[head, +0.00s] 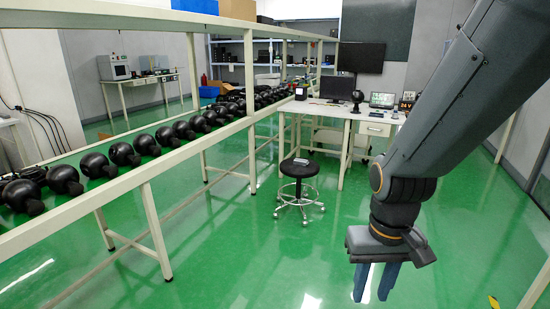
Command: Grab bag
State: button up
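My gripper (372,296) hangs at the lower right in the head view, pointing down over the green floor. Its two blue fingers are apart, with bare floor showing between them, so it is open and empty. I cannot make out a bag anywhere in this view. A small yellowish thing (493,301) is cut off at the bottom right edge, and I cannot tell what it is.
A long cream rack (165,185) with a row of black ball-shaped devices (95,165) runs along the left. A black round stool (299,168) stands before a white desk (345,113) with monitors. The green floor between rack and gripper is clear.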

aim_at(297, 162)
jog(key=i, duration=4.35)
jog(key=z, duration=0.05)
